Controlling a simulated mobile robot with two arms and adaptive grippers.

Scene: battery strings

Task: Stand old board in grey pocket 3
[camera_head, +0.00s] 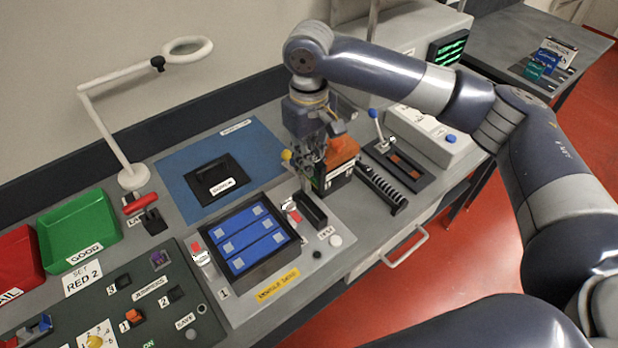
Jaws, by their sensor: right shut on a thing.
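My right gripper (316,172) is over the bench right of the blue-strip module, pointing down. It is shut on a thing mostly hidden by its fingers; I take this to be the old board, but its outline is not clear. An orange-topped dark block (342,152) with a pale label is close behind the fingers; I cannot tell whether they touch. A dark slotted rack (382,190) is just right of the gripper. I cannot make out which pocket is grey pocket 3. My left gripper is not in view.
A black frame with blue strips (264,271) and a dark open slot (311,209) are near the gripper. A blue mat (178,165), a green bin (79,226) and a red bin (20,262) are left. A lever box (378,126) stands behind the rack.

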